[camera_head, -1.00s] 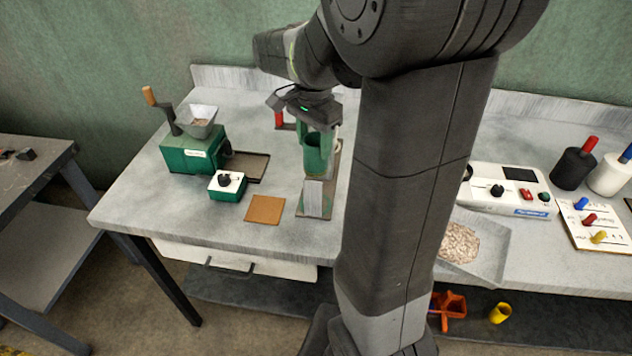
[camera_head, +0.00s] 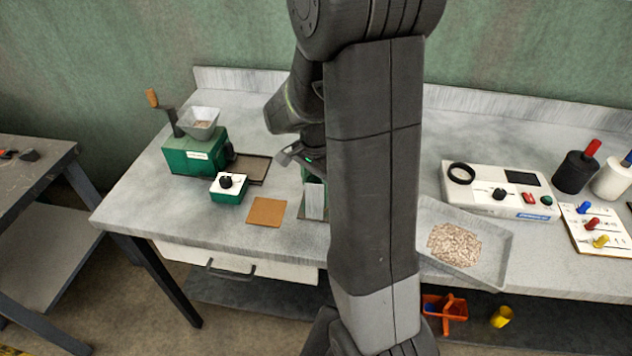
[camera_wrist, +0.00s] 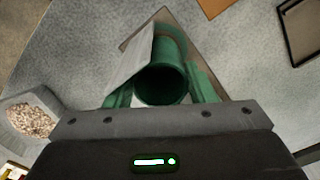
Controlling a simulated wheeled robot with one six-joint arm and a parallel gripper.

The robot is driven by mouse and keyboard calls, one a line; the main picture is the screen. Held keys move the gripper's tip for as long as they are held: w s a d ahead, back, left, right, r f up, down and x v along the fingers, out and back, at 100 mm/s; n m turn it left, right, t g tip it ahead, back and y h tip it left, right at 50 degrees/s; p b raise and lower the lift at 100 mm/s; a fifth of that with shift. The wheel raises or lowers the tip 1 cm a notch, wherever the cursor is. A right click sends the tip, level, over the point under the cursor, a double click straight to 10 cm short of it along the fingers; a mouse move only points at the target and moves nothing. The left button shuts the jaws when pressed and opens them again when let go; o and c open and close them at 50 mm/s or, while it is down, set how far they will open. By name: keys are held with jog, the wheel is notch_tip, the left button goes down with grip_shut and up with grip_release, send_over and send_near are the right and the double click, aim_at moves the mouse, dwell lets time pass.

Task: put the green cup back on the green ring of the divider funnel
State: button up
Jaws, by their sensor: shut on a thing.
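My gripper (camera_wrist: 161,92) is shut on the green cup (camera_wrist: 162,84), with a green finger on each side and the cup's open mouth facing the wrist camera. In the wrist view the cup is over or at the divider's stand (camera_wrist: 196,52), close against a pale grey sloping plate (camera_wrist: 130,72). I cannot tell whether it touches the stand. The green ring cannot be made out clearly. In the head view my arm hides the cup and fingers; the grey plate (camera_head: 314,199) shows just left of the arm.
A green mill (camera_head: 193,153), a control box (camera_head: 228,187), a dark tray (camera_head: 250,168) and a tan square (camera_head: 266,211) lie left of the stand. A white device (camera_head: 497,190) and a grain tray (camera_head: 490,262) are on the right. Bare bench lies between.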

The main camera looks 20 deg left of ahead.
jog(key=shift+f, duration=0.1)
jog(key=o, duration=0.6)
jog(key=shift+f, duration=0.1)
jog(key=o, duration=0.4)
jog(key=shift+o, duration=0.2)
notch_tip(320, 180, up, 12)
jog(key=shift+r, duration=0.2)
